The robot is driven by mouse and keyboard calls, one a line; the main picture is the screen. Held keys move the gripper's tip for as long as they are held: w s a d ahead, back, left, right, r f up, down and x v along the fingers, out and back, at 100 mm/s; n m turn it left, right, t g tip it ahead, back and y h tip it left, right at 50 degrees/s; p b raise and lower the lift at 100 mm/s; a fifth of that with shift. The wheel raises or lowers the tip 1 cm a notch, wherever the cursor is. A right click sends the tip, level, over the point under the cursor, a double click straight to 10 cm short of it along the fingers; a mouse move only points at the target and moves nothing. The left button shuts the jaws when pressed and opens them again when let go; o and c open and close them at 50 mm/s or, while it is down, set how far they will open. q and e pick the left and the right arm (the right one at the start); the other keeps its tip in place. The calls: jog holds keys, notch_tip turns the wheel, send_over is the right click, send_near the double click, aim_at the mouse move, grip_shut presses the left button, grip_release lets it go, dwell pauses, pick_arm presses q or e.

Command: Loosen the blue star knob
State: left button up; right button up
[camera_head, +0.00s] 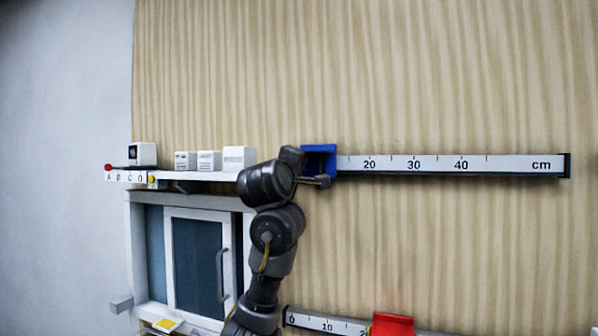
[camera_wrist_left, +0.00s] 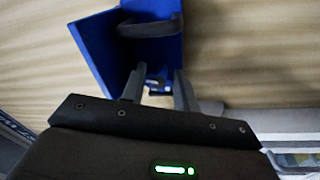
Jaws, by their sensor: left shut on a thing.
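A blue carriage (camera_head: 319,158) sits on the upper ruler rail, near the rail's left end. In the left wrist view the blue carriage (camera_wrist_left: 100,55) shows as an angled bracket with a dark grey piece across its top. My left gripper (camera_head: 312,170) is at the carriage, its arm rising from below. In the wrist view my left gripper (camera_wrist_left: 158,88) is shut on a small blue part between its fingers, apparently the blue star knob (camera_wrist_left: 153,83). The knob is mostly hidden by the fingers, and its star shape cannot be made out. My right gripper is not in view.
The upper ruler rail (camera_head: 500,164) runs right. A lower ruler rail (camera_head: 325,323) carries a red carriage (camera_head: 392,325). On the left are a white shelf (camera_head: 205,176) with several white boxes and a glass-fronted cabinet (camera_head: 195,265) with a handle. The wood wall above is clear.

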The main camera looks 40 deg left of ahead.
pick_arm(q)
jog(key=shift+r+n+b, duration=0.15)
jog(key=shift+n+b, duration=0.25)
jog(key=shift+n, duration=0.8)
jog(key=o, duration=1)
jog(key=shift+s+a, duration=0.1)
jog(key=shift+r, duration=0.1)
